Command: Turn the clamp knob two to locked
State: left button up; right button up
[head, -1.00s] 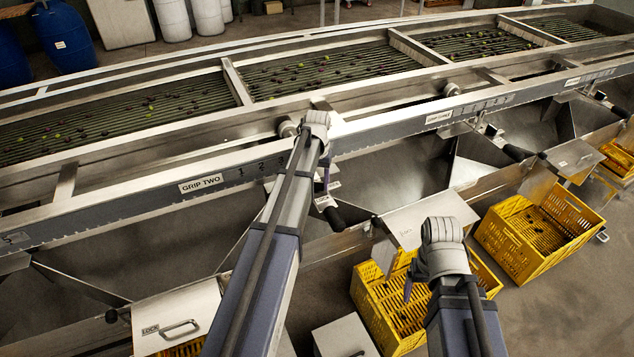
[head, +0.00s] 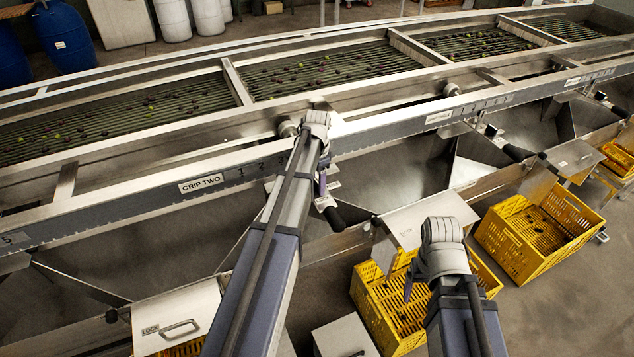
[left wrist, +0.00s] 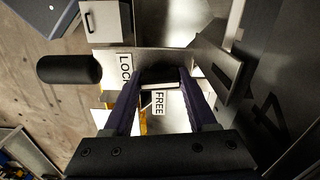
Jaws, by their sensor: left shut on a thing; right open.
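My left gripper (left wrist: 161,78) reaches down over the steel rail and is shut on a dark knob (left wrist: 160,74), which I take to be clamp knob two. In the left wrist view its fingertips close on either side of the knob. A FREE label (left wrist: 159,103) lies just below the knob, and a LOCK label (left wrist: 125,68) lies to its left. The knob's exact pointing is hard to read. In the head view my left gripper (head: 321,182) hides the knob. My right gripper (head: 409,289) is open and empty, above a yellow crate.
The rail carries a GRIP TWO label (head: 201,183). A black handle (head: 334,218) sticks out close to my left gripper and also shows in the left wrist view (left wrist: 68,69). Steel chutes lie below the rail. Yellow crates (head: 510,245) stand at the right.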

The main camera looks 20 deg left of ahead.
aim_at(317, 181)
pick_arm(q)
jog(key=shift+m, duration=0.7)
jog(key=o, duration=1.4)
jog(key=shift+c, duration=0.2)
notch_tip(317, 181, up, 8)
jog(key=p, duration=0.8)
jog(key=shift+f, duration=0.15)
